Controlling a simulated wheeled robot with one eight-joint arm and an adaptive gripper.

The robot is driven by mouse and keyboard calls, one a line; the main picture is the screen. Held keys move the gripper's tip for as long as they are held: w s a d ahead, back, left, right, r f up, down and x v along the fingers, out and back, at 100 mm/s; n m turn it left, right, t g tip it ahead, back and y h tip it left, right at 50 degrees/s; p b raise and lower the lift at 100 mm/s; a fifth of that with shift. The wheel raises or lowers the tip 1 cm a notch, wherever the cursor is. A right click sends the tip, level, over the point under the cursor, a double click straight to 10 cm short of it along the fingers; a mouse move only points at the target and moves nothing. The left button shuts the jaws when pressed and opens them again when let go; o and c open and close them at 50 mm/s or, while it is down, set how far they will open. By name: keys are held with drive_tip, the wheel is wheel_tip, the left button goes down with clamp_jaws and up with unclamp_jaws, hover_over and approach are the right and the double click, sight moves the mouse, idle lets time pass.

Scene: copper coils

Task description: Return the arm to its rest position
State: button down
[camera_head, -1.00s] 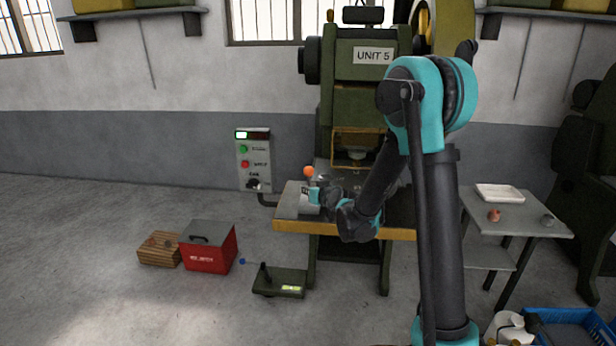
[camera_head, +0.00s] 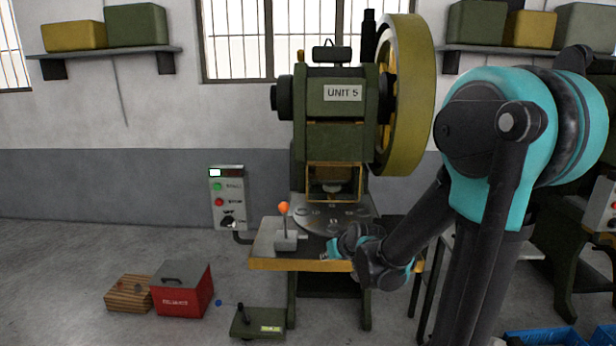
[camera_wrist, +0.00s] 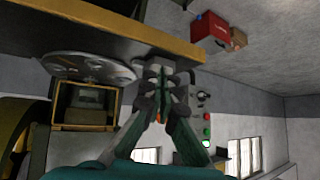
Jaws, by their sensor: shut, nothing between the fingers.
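My gripper (camera_head: 332,254) is small and partly hidden behind my own wrist in the head view, in front of the press table's yellow front edge. My teal and black arm fills the right side of that view, bent at a high elbow. In the wrist view the two fingers of my gripper (camera_wrist: 161,75) come together at their tips with nothing held. The press marked UNIT 5 (camera_head: 335,120) stands behind the gripper. Its round dial plate (camera_head: 340,212) also shows in the wrist view (camera_wrist: 88,66).
An orange-knobbed lever (camera_head: 284,212) stands on the press table (camera_head: 285,264), left of my gripper. The control box (camera_head: 228,197) is on the wall. A red box (camera_head: 182,288), a wooden crate (camera_head: 128,294) and a foot pedal (camera_head: 258,322) are on the floor.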

drive_tip(key=s+d+f+m+g+h, duration=0.1)
drive_tip(key=s+d+f+g+h, duration=0.1)
drive_tip(key=s+d, duration=0.4)
drive_tip(key=s+d+f+m+g+h, duration=0.2)
drive_tip(key=s+d+f, duration=0.2)
drive_tip(key=s, duration=1.1)
drive_tip(key=d, duration=0.3)
drive_tip(key=shift+d+m, duration=0.2)
drive_tip(key=shift+m, duration=0.1)
